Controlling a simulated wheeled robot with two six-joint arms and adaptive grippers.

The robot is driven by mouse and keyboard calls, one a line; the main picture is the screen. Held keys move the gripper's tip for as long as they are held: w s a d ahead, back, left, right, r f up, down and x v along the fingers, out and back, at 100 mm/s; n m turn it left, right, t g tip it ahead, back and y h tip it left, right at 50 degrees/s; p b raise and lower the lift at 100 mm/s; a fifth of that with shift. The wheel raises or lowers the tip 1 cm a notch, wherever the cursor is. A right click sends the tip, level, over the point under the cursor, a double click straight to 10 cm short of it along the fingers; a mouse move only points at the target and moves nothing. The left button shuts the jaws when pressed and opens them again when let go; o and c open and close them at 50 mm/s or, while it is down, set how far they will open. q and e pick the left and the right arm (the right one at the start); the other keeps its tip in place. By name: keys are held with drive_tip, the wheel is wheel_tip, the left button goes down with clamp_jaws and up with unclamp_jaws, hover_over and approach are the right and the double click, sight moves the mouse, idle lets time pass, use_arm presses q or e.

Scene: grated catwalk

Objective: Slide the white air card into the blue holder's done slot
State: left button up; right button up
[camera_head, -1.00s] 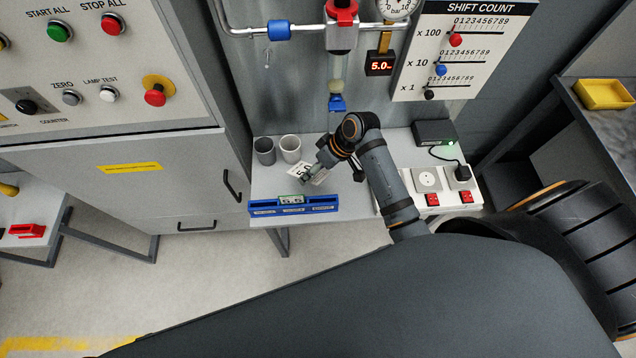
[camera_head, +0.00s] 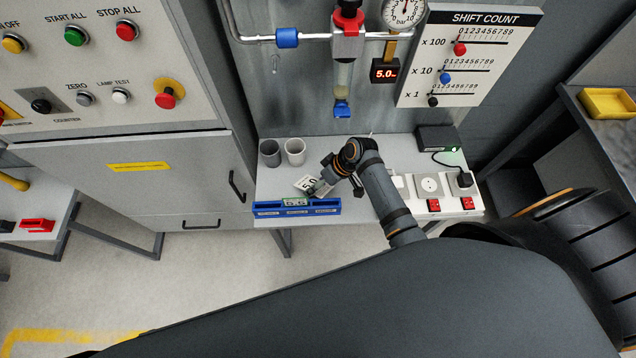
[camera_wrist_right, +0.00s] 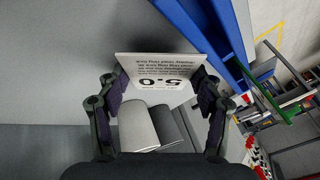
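The white air card (camera_head: 305,183) bears a large "5.0" and shows at my right gripper (camera_head: 318,186), just behind the blue holder (camera_head: 328,208). In the right wrist view the card (camera_wrist_right: 160,72) spans between the two fingers, which are shut on its side edges; its print appears upside down. The blue holder (camera_wrist_right: 203,28) runs along the right of that view, apart from the card. In the head view the holder has several small labels along its front, too small to read, and a green and white piece (camera_head: 294,202) sits at its middle. My left gripper is not in view.
Two grey cups (camera_head: 270,153) (camera_head: 295,151) stand behind the card on the grey table (camera_head: 265,188). A socket strip (camera_head: 430,186) and a black box (camera_head: 437,138) with a cable are at the right. A control cabinet stands at the left.

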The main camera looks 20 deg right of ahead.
sight(326, 185)
drive_tip(key=o, duration=0.4)
drive_tip(key=shift+f+b, duration=0.15)
drive_tip(key=shift+b, duration=0.3)
drive_tip(key=b+v, duration=0.2)
drive_tip(key=v, duration=0.3)
drive_tip(key=shift+w+d+f, duration=0.1)
drive_tip(key=shift+w+d, duration=0.05)
drive_tip(key=v, duration=0.7)
drive_tip(key=shift+r, duration=0.3)
